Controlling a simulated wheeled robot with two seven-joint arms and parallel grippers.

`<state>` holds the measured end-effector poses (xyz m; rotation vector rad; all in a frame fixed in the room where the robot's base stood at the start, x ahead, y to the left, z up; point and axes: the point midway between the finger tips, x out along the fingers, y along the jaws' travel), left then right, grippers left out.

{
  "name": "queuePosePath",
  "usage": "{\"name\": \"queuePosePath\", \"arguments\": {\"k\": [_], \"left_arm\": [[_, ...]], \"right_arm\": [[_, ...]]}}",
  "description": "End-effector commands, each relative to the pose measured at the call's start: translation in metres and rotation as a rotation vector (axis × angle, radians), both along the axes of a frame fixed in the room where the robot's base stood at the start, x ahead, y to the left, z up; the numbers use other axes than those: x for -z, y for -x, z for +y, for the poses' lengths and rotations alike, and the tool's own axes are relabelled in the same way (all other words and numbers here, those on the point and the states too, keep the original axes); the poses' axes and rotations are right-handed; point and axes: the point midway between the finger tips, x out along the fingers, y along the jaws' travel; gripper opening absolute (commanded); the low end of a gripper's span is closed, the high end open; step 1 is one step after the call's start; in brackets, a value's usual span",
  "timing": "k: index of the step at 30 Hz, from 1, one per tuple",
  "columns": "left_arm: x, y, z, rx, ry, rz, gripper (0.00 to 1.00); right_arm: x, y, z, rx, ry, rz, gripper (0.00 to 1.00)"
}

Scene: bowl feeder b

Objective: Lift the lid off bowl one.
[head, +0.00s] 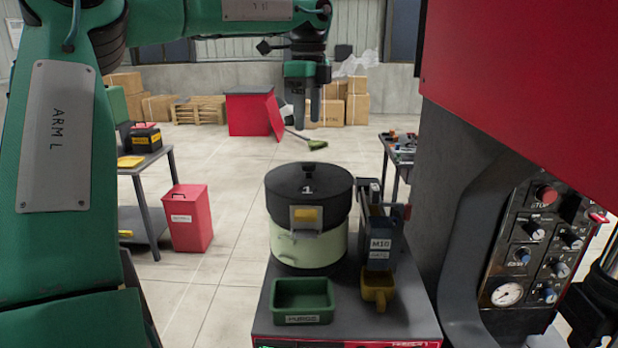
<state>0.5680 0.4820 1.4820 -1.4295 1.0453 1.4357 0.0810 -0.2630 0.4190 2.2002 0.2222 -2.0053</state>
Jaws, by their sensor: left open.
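Bowl one (306,246) is a pale green round bowl standing on a dark-topped stand in the middle of the head view. Its black lid (290,199), marked 1 and with a small dark knob (313,171) on top, sits on the bowl. A yellow and grey tab shows at the lid's front. My left gripper (307,112) hangs fingers down, high in the picture, above the lid and apart from it. It is open and nothing shows between its fingers. My right gripper is not in view.
A red machine with a control panel (540,245) fills the right.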

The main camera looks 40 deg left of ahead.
Motion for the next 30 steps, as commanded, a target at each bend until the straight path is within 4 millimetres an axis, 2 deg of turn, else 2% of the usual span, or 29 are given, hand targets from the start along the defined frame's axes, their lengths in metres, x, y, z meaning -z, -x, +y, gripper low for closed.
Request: {"name": "queuePosePath", "arguments": {"k": [3,9,17,24,30], "left_arm": [[0.023,0.001,0.0,0.002,0.004,0.004,0.55],[0.056,0.0,0.001,0.002,0.003,0.001,0.55],[0.071,-0.002,0.001,0.001,0.003,0.001,0.55],[0.1,-0.005,0.002,0.003,0.004,0.002,0.55],[0.116,-0.005,0.002,0.002,0.004,-0.002,0.55]], "right_arm": [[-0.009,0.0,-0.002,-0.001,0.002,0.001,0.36],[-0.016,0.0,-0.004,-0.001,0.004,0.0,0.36],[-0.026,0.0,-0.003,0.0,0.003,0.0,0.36],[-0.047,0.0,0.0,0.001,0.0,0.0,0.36],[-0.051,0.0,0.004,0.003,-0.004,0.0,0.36]]}}
